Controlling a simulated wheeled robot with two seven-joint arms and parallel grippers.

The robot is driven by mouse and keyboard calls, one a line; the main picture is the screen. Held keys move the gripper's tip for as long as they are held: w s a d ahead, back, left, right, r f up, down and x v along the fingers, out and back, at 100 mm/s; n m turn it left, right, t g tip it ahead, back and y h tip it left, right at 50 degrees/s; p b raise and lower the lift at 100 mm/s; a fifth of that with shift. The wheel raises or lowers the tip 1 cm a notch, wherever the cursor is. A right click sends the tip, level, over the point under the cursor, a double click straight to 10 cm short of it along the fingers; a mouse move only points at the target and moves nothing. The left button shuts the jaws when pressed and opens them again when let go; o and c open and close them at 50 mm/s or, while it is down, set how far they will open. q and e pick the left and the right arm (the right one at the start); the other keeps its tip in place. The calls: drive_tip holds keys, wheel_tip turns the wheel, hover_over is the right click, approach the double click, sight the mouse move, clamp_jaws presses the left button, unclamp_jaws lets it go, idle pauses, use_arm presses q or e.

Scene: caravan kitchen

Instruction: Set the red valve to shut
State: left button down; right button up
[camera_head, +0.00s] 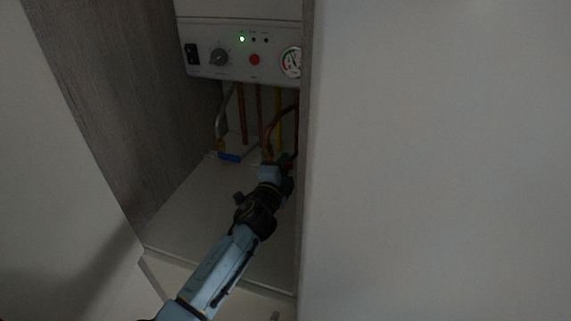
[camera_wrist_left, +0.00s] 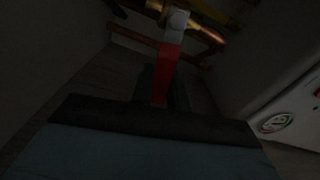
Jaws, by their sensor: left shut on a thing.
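The red valve handle (camera_wrist_left: 165,72) shows in the left wrist view, running from a pale hub at a brass fitting down to my gripper. In the head view only a small bit of red (camera_head: 291,167) shows beside my gripper, partly hidden by it and the cabinet edge. My left gripper (camera_head: 279,162) reaches into the cabinet under the boiler. In the left wrist view it is shut on the red handle, with the handle's lower end between the dark fingers (camera_wrist_left: 160,103). My right gripper is in neither view.
A white boiler (camera_head: 230,62) with knob, green light and gauge hangs above. A blue-handled valve (camera_head: 229,157) sits left of my gripper. Copper and yellow pipes (camera_head: 277,105) run down behind. A pale panel (camera_head: 430,160) closes off the right side. The cabinet floor (camera_head: 190,215) is clear.

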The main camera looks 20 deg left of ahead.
use_arm(q)
drive_tip(key=shift+f+m+b, duration=0.35)
drive_tip(key=shift+f+m, duration=0.25)
drive_tip(key=shift+m, duration=0.4)
drive_tip(key=c, duration=1.4)
unclamp_jaws()
drive_tip(key=shift+o, duration=0.2)
drive_tip(key=s, duration=1.3)
drive_tip(key=shift+s+d, duration=0.2)
drive_tip(key=shift+d, duration=0.15)
